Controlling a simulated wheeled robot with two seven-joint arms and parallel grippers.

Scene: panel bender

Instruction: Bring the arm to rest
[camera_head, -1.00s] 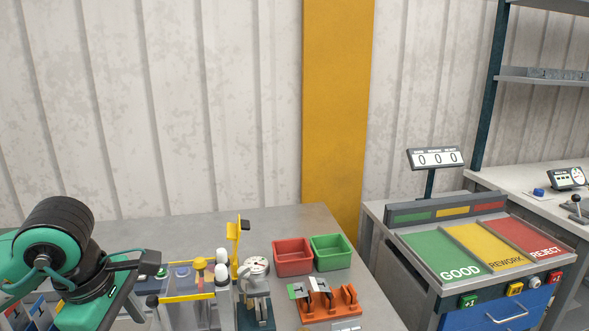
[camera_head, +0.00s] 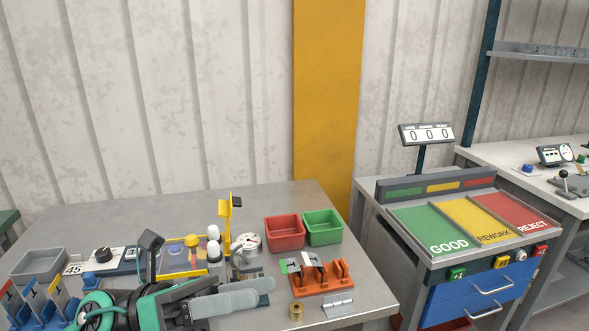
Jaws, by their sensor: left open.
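My left arm, green and black, comes in low along the front of the grey bench (camera_head: 290,200). My left gripper (camera_head: 245,294) points right over the front of the bench, with its grey fingers apart. I see nothing between them. It is in front of the dial gauge stand (camera_head: 248,243) and left of a small brass cylinder (camera_head: 296,311). The arm hides part of the bench's front left. My right gripper is not in view.
A red bin (camera_head: 285,233) and a green bin (camera_head: 323,229) stand behind an orange rack (camera_head: 323,279). A bent metal piece (camera_head: 338,307) lies in front of it. A grey tray (camera_head: 38,265) stands at left. The sorting station (camera_head: 430,262) is at right.

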